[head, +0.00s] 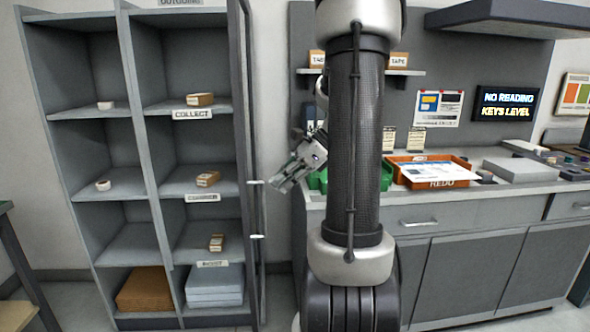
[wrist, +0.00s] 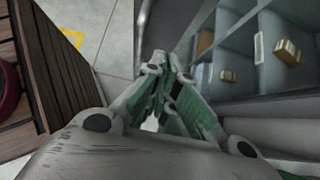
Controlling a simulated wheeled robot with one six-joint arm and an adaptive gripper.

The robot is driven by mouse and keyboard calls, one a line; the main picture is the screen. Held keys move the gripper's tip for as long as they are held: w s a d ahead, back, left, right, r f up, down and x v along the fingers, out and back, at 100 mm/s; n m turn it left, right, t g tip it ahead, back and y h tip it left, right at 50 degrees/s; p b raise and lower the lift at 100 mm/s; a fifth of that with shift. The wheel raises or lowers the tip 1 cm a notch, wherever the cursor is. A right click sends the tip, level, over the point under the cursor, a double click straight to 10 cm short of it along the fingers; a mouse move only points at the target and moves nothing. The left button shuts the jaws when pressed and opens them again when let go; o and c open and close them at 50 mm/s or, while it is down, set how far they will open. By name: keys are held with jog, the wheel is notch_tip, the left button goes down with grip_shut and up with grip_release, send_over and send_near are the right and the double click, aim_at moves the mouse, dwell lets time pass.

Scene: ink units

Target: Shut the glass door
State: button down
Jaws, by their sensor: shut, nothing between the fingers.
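The glass door (head: 257,130) belongs to the tall grey shelf unit (head: 128,100). It stands open at the unit's right side, seen almost edge-on in the head view, with two pale fittings on its edge. The front of the compartments is uncovered. My gripper (head: 283,182) is just right of the door, in front of the counter, pointing down and left, with a small gap to the door in the picture. The fingers are shut and empty; they also show in the wrist view (wrist: 178,80). Whether they touch the door cannot be told.
Small boxes such as this one (head: 200,99) and rolls sit in the compartments. On the right a grey counter (head: 470,215) carries a green tray (head: 318,181) and an orange tray (head: 462,165). A slatted wooden surface (wrist: 70,75) is at left in the wrist view. Floor (wrist: 105,30) shows beside it.

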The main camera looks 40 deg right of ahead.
aim_at(263, 186)
jog(key=w+a, duration=0.1)
jog(key=a, duration=0.1)
jog(key=w+a+f, duration=0.1)
jog(key=w+a, duration=0.1)
jog(key=shift+a+f, duration=0.1)
jog(key=shift+a, duration=0.05)
